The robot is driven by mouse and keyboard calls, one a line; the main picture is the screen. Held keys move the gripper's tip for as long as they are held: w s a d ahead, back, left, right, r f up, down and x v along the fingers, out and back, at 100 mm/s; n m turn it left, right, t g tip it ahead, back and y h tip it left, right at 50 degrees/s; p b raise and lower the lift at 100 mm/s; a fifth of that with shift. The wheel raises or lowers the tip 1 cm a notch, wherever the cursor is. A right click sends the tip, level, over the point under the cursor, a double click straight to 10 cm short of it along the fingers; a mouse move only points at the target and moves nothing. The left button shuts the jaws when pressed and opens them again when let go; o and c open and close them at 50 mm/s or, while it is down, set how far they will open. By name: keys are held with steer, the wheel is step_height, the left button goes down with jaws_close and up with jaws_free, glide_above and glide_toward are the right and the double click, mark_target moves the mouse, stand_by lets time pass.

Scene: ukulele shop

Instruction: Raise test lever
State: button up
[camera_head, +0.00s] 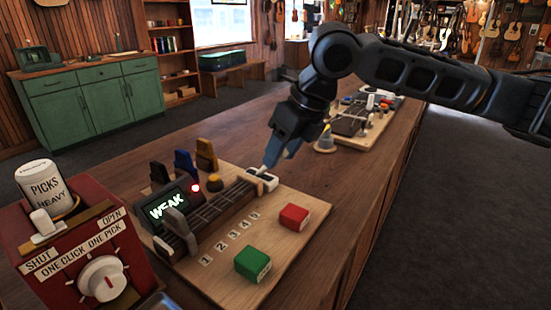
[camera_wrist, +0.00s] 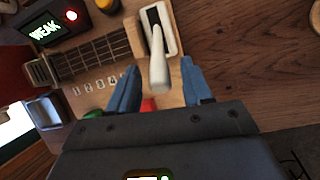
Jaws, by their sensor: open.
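The test lever is a white stick (camera_wrist: 159,66) rising from a white housing with a dark slot (camera_wrist: 152,18). In the head view the housing (camera_head: 263,181) sits at the far end of a small fretboard (camera_head: 222,210) on a wooden board (camera_head: 310,205). My gripper (camera_head: 272,158) is over the lever, fingers pointing down. In the wrist view my gripper (camera_wrist: 160,88) is open, with blue fingers on either side of the lever's end. I see no clear contact. The head view mostly hides the lever behind the fingers. A small screen (camera_head: 166,207) reads WEAK beside a lit red lamp (camera_head: 195,188).
Red (camera_head: 294,217) and green (camera_head: 252,263) blocks stand on the board's near side. Black, blue and yellow upright pieces line its back. A red picks dispenser (camera_head: 75,250) stands at left. Another board with tools (camera_head: 365,120) lies farther along the bench.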

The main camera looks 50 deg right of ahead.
steer(key=shift+x, duration=1.35)
steer(key=shift+c, duration=0.3)
jaws_close()
